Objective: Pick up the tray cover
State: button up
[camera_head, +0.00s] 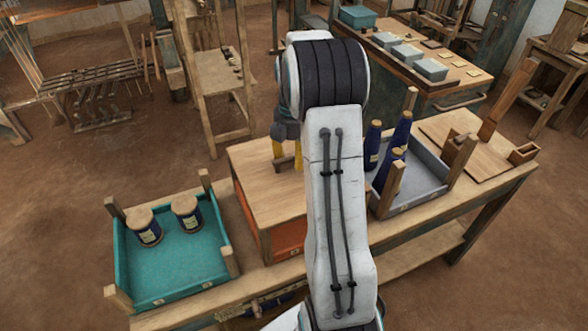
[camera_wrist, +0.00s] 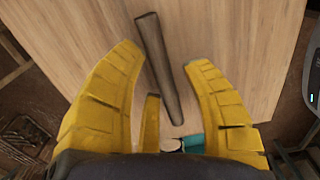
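The tray cover (camera_head: 262,190) is a flat light-wood lid lying on an orange tray (camera_head: 288,238) in the middle of the bench. A dark wooden bar handle (camera_head: 284,160) runs across its top. In the wrist view the cover (camera_wrist: 235,50) fills most of the picture, and the handle (camera_wrist: 157,65) lies between the fingers, slightly slanted. My gripper (camera_head: 285,150) has yellow fingers and is over the cover at the handle. In the wrist view my gripper (camera_wrist: 163,60) is open, with gaps on both sides of the handle. My arm hides the cover's right part.
A teal tray (camera_head: 180,270) with two capped spools (camera_head: 187,212) stands left of the cover. A grey tray (camera_head: 425,175) with several dark blue bobbins (camera_head: 398,135) stands to the right. A wooden board (camera_head: 465,145) lies at the bench's right end. Another table (camera_head: 425,70) stands behind.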

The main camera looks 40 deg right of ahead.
grip_shut()
jog(key=shift+r, duration=0.1)
dwell(0.4)
